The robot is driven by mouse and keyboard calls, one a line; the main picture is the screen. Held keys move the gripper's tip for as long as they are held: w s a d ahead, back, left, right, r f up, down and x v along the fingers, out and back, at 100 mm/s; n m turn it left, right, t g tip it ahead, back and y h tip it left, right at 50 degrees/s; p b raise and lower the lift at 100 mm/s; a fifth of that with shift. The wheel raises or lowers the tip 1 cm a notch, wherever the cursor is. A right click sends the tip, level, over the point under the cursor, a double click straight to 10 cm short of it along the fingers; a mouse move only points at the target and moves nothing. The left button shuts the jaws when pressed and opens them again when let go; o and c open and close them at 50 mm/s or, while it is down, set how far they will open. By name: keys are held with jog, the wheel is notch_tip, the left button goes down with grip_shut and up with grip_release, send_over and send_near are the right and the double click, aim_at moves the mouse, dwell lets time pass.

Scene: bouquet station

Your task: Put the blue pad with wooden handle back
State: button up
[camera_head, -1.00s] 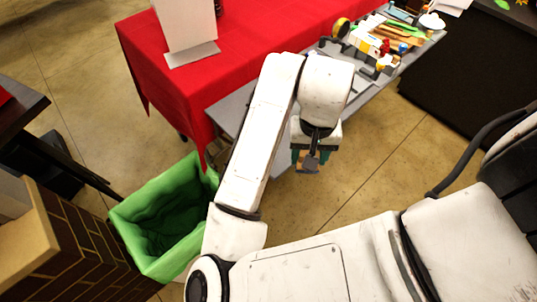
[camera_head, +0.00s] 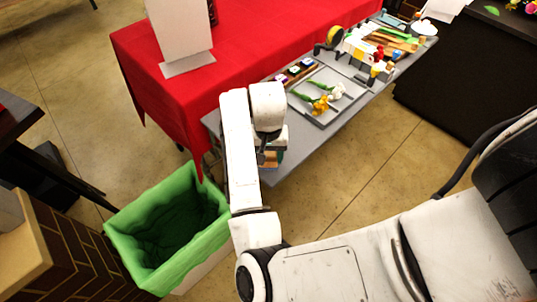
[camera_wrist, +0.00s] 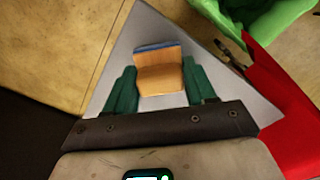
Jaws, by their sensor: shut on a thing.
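The blue pad with a wooden handle (camera_wrist: 160,72) is between the green fingers of my gripper (camera_wrist: 160,88) in the wrist view. Its wooden body faces the camera and a thin blue edge shows at its far end. My gripper is shut on it. In the head view, my gripper (camera_head: 268,160) is over the near left end of the grey table (camera_head: 290,158), and the pad is mostly hidden behind it. In the wrist view the grey table top (camera_wrist: 205,62) shows behind the pad. I cannot tell the gap between them.
A small holder with colored blocks (camera_head: 294,71) and a grey tray (camera_head: 316,114) with yellow and white flowers lie further along the table. Tools and a yellow tape roll are beyond. A red-covered table (camera_head: 240,50) adjoins it. A green-lined bin (camera_head: 205,240) stands at left.

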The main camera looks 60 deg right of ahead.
jog(key=shift+f, duration=0.5)
jog(key=shift+f, duration=0.2)
jog(key=o, duration=1)
jog(key=shift+r, duration=0.1)
